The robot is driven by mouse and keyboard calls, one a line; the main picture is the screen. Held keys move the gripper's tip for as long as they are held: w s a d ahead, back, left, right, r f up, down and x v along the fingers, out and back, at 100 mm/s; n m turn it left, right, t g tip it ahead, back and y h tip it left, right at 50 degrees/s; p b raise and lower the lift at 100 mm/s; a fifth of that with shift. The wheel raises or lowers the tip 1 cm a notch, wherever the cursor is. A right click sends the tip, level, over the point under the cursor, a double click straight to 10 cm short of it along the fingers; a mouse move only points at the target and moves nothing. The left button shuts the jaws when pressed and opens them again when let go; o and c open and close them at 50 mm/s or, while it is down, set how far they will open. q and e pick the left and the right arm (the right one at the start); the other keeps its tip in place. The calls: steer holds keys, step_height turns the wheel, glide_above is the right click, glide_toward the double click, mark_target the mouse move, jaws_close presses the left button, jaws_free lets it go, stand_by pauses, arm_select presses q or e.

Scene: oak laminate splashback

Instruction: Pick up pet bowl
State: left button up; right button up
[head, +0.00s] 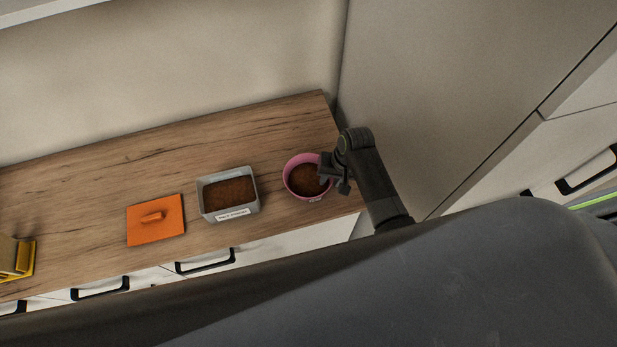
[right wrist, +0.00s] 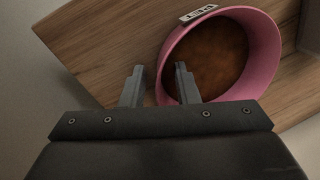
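The pink pet bowl (head: 289,180) stands upright on the wooden counter near its right end, with brown food inside and a small label on its front. My right gripper (head: 334,178) is at the right side of the bowl in the head view. In the right wrist view the gripper (right wrist: 158,84) is open. One finger overlaps the bowl (right wrist: 262,62) near its rim, and the other finger is outside it over the counter. I cannot tell whether either finger touches the bowl. My left gripper is not in view.
A grey container (head: 247,207) of brown food stands left of the bowl. An orange lid (head: 140,229) lies further left, and a yellow object (head: 27,262) is at the far left. A tall pale panel (head: 430,90) closes off the right. The wooden counter (head: 130,165) is clear behind.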

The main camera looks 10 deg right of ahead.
jaws_close()
stand_by(0.3)
